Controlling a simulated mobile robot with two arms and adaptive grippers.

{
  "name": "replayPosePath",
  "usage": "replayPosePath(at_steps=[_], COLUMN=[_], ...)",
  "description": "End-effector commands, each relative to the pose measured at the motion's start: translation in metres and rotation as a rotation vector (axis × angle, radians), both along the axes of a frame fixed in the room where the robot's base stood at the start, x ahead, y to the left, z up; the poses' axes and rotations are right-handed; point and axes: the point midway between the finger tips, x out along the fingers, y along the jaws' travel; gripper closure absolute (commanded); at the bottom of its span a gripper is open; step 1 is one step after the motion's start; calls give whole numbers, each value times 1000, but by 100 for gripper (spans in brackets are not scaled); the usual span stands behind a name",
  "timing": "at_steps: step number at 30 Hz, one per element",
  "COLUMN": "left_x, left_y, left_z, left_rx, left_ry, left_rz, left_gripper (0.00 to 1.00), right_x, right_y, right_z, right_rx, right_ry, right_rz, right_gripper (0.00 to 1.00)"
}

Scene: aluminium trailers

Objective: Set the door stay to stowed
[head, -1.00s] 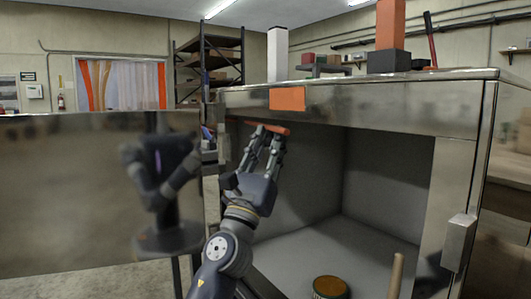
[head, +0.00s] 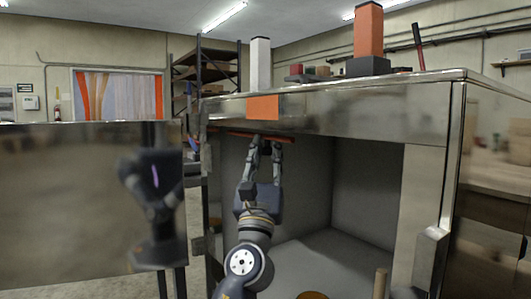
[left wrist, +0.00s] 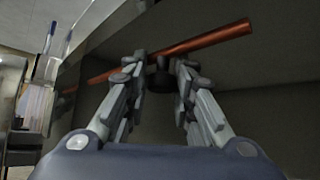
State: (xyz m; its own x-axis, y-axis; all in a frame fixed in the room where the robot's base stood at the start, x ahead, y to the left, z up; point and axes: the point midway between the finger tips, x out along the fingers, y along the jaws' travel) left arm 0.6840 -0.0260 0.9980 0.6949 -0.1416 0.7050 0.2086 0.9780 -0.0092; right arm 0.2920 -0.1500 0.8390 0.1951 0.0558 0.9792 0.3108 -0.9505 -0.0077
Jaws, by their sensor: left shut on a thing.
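The door stay is an orange-red rod (head: 235,134) that runs roughly level along the top of the compartment opening, just under the steel header. It also shows in the left wrist view (left wrist: 215,41), crossing at a slant beyond the fingertips. My left gripper (head: 266,145) reaches up from below and is shut on the stay near its right end. In the left wrist view the fingers (left wrist: 160,75) meet the rod, with a dark part between them. The open steel door (head: 75,200) stands at the left and mirrors my body. My right gripper is out of view.
An orange plate (head: 262,107) sits on the header above my gripper. A white post (head: 260,65) and an orange post on a dark base (head: 368,66) stand on the roof. A wooden handle (head: 380,283) rises at the lower right. The compartment is mostly clear.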

Motion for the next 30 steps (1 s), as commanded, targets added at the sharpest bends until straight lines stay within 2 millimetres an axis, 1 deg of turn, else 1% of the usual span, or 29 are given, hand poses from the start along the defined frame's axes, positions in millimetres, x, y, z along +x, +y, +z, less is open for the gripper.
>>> replayPosePath(at_steps=[1,2,3,4,21,26,30], left_x=[-2,-2,-2,-2,-4,-17,-37], left_y=[-1,0,0,-1,0,4,8], left_z=[9,9,9,9,2,-14,-35], left_rx=[8,9,10,10,6,6,6], left_ry=[-15,-15,-14,-14,-9,-7,-6], left_rz=[3,4,4,3,1,1,1], left_gripper=[100,74,65,58,57,57,57], right_x=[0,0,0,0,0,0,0], right_y=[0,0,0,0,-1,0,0], right_z=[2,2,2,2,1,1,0], right_rx=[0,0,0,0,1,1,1], right_ry=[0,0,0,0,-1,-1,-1], right_rz=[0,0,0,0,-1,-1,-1], right_gripper=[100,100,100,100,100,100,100])
